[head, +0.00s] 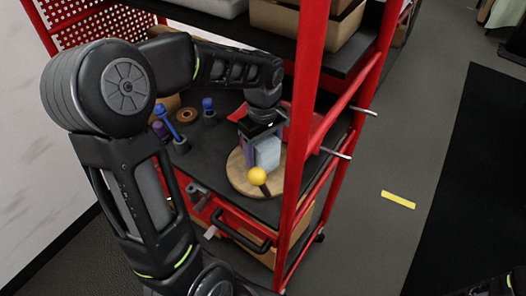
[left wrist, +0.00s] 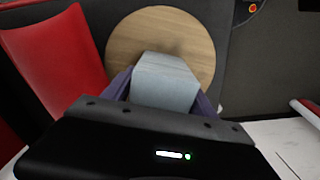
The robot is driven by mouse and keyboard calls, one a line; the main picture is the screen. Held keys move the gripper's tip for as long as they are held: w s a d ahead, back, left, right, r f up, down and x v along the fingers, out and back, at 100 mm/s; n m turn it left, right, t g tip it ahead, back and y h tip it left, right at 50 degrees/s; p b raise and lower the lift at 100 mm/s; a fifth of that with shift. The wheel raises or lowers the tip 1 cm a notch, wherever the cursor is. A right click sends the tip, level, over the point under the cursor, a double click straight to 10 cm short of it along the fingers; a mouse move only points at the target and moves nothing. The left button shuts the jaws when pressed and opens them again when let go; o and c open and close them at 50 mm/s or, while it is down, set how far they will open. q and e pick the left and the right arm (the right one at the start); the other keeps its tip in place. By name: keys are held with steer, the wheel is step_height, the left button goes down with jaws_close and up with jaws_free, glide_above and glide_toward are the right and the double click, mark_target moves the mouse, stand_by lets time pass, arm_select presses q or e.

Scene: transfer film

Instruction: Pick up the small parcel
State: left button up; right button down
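The small parcel, a pale blue-grey block (head: 267,153), is at the round wooden board (head: 238,178) on the cart's dark shelf. It also shows in the left wrist view (left wrist: 165,82), in front of the board (left wrist: 188,35). My left gripper (head: 258,150) reaches in from above, with a purple-grey finger along each side of the parcel. In the left wrist view the fingers (left wrist: 163,95) lie close against both its sides, shut on it. I cannot tell whether the parcel touches the board. My right gripper is out of view.
A yellow ball (head: 257,175) is at the board's front. Blue-topped items (head: 208,105) and a brown ring (head: 187,114) stand to the left. A red post (head: 308,100) rises close on the right; an upper shelf holds a cardboard box (head: 300,22). A red panel (left wrist: 55,55) is beside the gripper.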

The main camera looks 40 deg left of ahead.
arm_select(q)
jaws_close()
stand_by(0.5)
step_height(320, 180, up, 10)
steer(key=shift+r+b, duration=0.1)
steer(key=shift+b, duration=0.6)
